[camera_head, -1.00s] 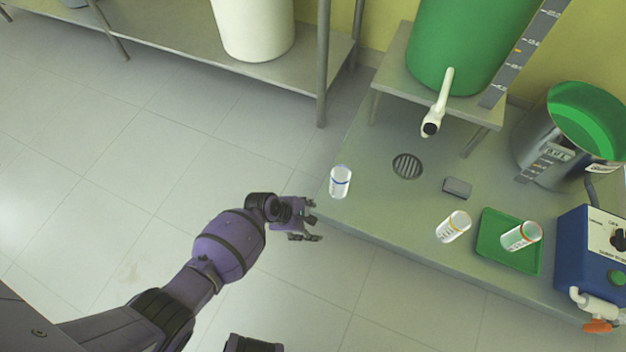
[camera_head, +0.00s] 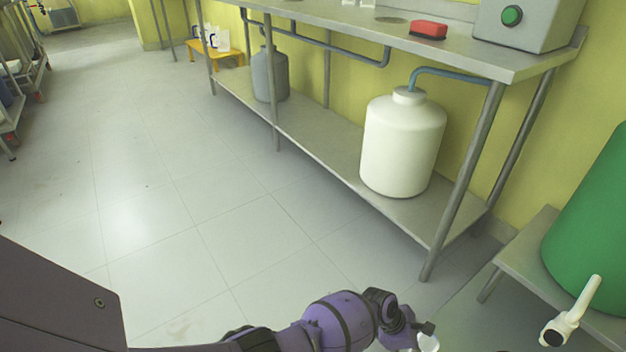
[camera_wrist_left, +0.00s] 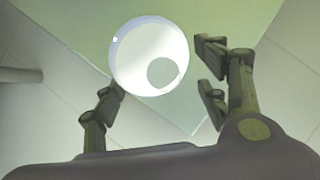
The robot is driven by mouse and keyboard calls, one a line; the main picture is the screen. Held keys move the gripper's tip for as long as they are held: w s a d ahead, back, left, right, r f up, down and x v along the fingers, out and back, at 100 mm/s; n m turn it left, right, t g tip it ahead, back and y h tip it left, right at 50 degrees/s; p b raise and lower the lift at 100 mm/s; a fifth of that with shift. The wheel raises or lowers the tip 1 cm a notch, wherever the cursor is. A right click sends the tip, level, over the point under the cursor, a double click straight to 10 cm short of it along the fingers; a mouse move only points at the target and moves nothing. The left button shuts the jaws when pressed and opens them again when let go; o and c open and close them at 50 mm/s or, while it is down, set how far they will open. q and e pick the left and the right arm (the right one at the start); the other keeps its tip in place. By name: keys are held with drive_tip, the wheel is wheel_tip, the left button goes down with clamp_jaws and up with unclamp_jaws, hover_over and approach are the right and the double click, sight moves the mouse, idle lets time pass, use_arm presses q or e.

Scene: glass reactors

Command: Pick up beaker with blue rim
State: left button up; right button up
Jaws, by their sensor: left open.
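The beaker (camera_wrist_left: 124,66) is seen from above in the left wrist view as a round glass mouth with a pale bluish rim. In the head view only a piece of the beaker (camera_head: 429,343) shows at the bottom edge, and its blue marking cannot be made out there. My left gripper (camera_wrist_left: 160,82) is open, with its fingers on either side of the near part of the beaker. A gap shows between the beaker and the right-hand fingers; contact on the left cannot be told. My left gripper (camera_head: 418,336) is partly cut off in the head view.
A grey-green surface (camera_wrist_left: 85,30) lies under the beaker, its edge close by. In the head view a green vessel with a white tap (camera_head: 572,318) stands at right. A steel bench (camera_head: 462,215) holds a white drum (camera_head: 402,145) on its lower shelf. Open floor lies left.

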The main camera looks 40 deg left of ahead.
use_arm(q)
drive_tip(key=shift+b+x, duration=0.4)
drive_tip(key=shift+x, duration=0.5)
drive_tip(key=shift+w+d+f, duration=0.1)
drive_tip(key=shift+w+d, duration=0.1)
drive_tip(key=shift+w, duration=0.1)
drive_tip(key=c, duration=1.3)
